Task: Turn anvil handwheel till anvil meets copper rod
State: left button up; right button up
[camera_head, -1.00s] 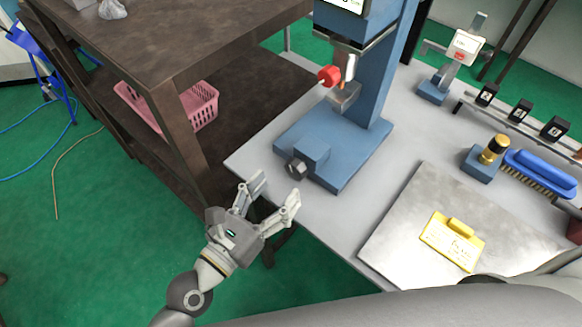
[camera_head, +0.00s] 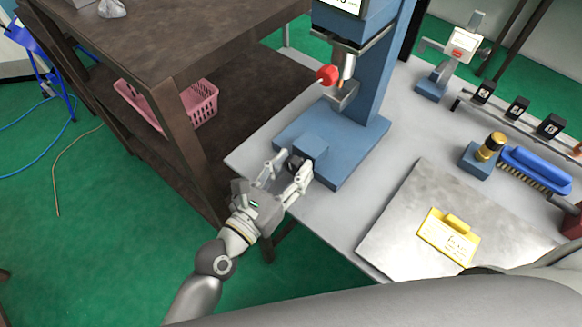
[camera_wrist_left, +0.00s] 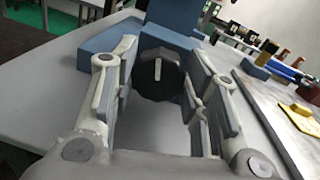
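The dark, faceted handwheel (camera_wrist_left: 160,74) with a pale stripe shows in the left wrist view, on the front of the blue base block (camera_head: 311,146). My left gripper (camera_head: 285,166) is open, its fingers on either side of the handwheel. In the left wrist view a finger stands on each side of the wheel, and I cannot tell whether they touch it. Above the base, the grey anvil (camera_head: 345,99) sits below a red knob (camera_head: 327,76). A small copper-coloured piece (camera_head: 341,85), possibly the copper rod, is beside the anvil; any gap is too small to tell. My right gripper is not seen.
The blue machine's column (camera_head: 372,80) rises behind. To the right are a metal plate (camera_head: 395,235) with a yellow tag (camera_head: 448,236), a blue brush (camera_head: 537,168) and a brass-topped block (camera_head: 480,160). A dark shelf (camera_head: 185,120) stands left of the grey bench.

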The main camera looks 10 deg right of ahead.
pick_arm(q)
jog(key=shift+c, duration=1)
jog(key=shift+m, duration=0.3)
jog(key=m, duration=0.2)
jog(key=shift+m, duration=0.4)
jog(key=shift+m+h+b, duration=0.3)
jog(key=shift+m+b, duration=0.05)
jog(key=shift+m, duration=1.35)
jog(key=o, duration=1)
